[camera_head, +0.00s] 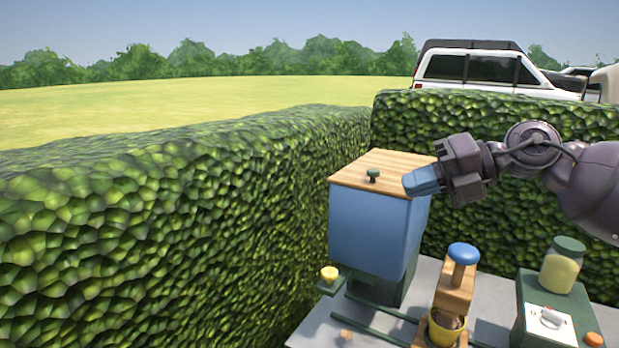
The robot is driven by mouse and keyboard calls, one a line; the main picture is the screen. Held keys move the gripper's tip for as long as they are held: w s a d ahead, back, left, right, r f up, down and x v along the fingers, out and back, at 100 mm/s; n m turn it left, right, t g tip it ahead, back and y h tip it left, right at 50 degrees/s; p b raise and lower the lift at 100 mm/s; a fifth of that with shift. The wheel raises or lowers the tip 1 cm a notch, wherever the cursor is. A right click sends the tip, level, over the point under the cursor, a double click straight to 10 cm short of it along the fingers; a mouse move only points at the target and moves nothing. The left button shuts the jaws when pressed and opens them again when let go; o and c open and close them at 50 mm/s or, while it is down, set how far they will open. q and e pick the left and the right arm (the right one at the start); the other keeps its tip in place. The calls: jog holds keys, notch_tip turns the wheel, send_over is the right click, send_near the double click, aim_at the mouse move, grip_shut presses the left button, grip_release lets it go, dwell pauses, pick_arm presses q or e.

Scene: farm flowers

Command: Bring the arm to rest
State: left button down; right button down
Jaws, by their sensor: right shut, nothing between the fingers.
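My right arm comes in from the right edge, and its gripper (423,181) is shut with nothing in it. Its blue fingertips point left, in front of the upper right part of a blue bin (368,233) with a wooden lid (385,167). I cannot tell whether the fingertips touch the bin or its lid. My left gripper is not in view.
A grey table (490,300) holds a wooden stand with a blue knob (463,254) above a yellow pot (444,328). A jar (562,265) stands on a green box (535,295) at the right. Hedges (180,220) close off the left and back. A white truck (480,72) is beyond.

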jog(key=d+f+m+t+h, duration=0.35)
jog(key=f+m+t, duration=0.35)
jog(key=f+m, duration=0.6)
jog(key=d+f+m+t+h, duration=0.35)
jog(key=f+m+t, duration=0.35)
jog(key=f+m, duration=0.65)
jog(key=s+d+f+m+g+h, duration=0.2)
jog(key=s+f+m+h, duration=0.1)
jog(key=s+f, duration=0.9)
jog(key=s+d+f+m+g+h, duration=0.2)
jog(key=s+f+m, duration=0.4)
jog(key=s+f, duration=0.6)
jog(key=shift+s+g+h, duration=0.4)
jog(key=shift+g+h, duration=0.2)
jog(key=shift+g, duration=0.2)
